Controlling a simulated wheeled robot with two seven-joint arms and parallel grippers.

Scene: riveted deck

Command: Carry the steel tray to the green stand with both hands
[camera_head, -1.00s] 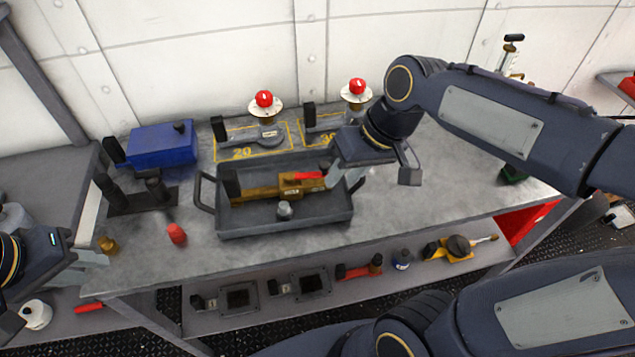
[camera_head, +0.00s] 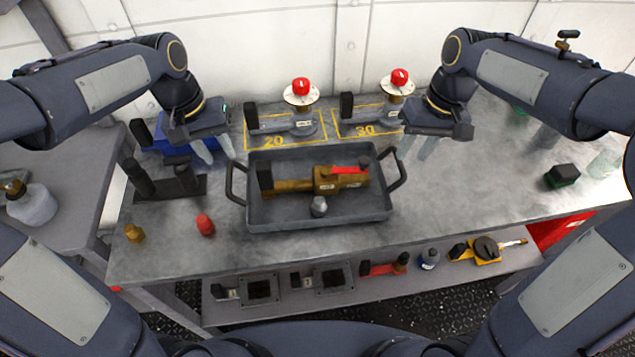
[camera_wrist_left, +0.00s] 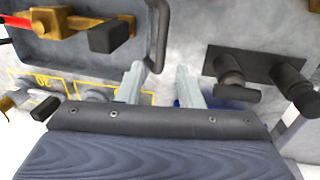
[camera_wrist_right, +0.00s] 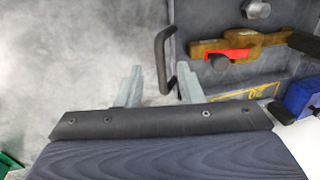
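The steel tray (camera_head: 270,213) lies on the grey bench with a dark loop handle at each end. It holds a brass valve (camera_head: 325,180) with a red lever and a small grey bolt (camera_head: 319,207). My left gripper (camera_head: 218,157) is open and empty, behind the left handle (camera_head: 236,184); that handle also shows in the left wrist view (camera_wrist_left: 157,35), ahead of the gap between the fingers. My right gripper (camera_head: 422,153) is open and empty near the right handle (camera_head: 393,169), also seen in the right wrist view (camera_wrist_right: 160,60). I cannot identify the green stand for certain.
A dark block with a green base (camera_head: 563,175) stands at right. Behind the tray are yellow-marked outlines and red-knobbed valves (camera_head: 301,90). A blue box (camera_head: 170,140), black bracket (camera_head: 165,187) and red piece (camera_head: 205,225) are at left. Bench right of the tray is mostly clear.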

